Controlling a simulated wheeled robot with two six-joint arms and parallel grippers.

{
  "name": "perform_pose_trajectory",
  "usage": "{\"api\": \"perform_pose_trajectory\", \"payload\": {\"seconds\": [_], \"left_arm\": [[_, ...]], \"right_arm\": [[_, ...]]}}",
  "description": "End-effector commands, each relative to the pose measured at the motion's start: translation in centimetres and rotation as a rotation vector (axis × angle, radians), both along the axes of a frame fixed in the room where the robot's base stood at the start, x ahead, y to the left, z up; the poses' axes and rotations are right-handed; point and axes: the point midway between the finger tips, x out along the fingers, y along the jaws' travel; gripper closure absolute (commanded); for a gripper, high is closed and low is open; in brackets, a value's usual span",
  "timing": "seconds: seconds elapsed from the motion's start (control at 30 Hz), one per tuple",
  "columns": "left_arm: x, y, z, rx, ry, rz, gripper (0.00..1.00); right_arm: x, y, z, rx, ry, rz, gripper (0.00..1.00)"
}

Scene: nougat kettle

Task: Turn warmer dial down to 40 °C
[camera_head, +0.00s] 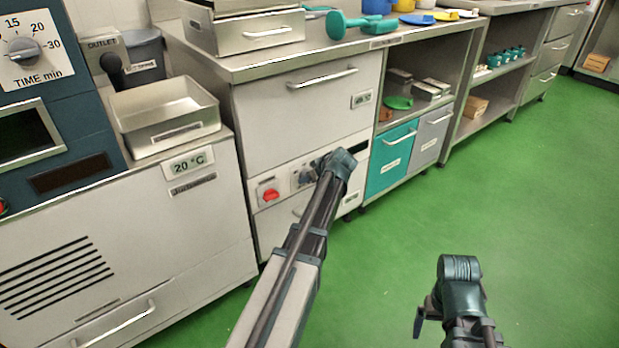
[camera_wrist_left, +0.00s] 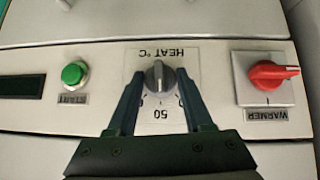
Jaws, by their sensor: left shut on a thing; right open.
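The grey dial (camera_wrist_left: 159,77) sits on a white plate marked HEAT °C in the left wrist view, where the panel appears upside down. My left gripper (camera_wrist_left: 158,80) has one finger on each side of the dial and is shut on it. Its pointer setting cannot be read for sure; most scale marks are hidden by the fingers. A red knob (camera_wrist_left: 270,72) labelled WARMER is beside it, apart from the fingers; it also shows in the head view (camera_head: 270,194). My left gripper (camera_head: 335,162) is at this panel in the head view. My right gripper (camera_head: 428,312) is open and empty over the floor.
A green START button (camera_wrist_left: 74,73) is on the panel's other side. A 20 °C display (camera_head: 188,163) is on the cabinet at left, under a metal tray (camera_head: 165,115). A drawer handle (camera_head: 322,78) projects above the panel. Green floor (camera_head: 530,220) at right is clear.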

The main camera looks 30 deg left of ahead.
Motion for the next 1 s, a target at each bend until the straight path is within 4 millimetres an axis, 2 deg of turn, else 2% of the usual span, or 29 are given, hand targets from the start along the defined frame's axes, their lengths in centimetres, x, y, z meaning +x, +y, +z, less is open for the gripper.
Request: {"api": "perform_pose_trajectory", "payload": {"seconds": [0.27, 0.6, 1.0], "left_arm": [[-0.7, 0.0, -0.4, -0.085, -0.203, 0.002, 1.0], [-0.9, 0.2, -0.7, -0.2, -0.477, 0.002, 1.0], [-0.9, 0.2, -0.7, -0.289, -0.687, 0.002, 1.0]], "right_arm": [[0.0, 0.0, -1.0, 0.0, -0.001, 0.0, 0.05], [0.0, 0.0, -3.3, 0.001, -0.002, 0.0, 0.05], [0.1, 0.0, -5.6, 0.001, -0.004, 0.0, 0.05]]}}
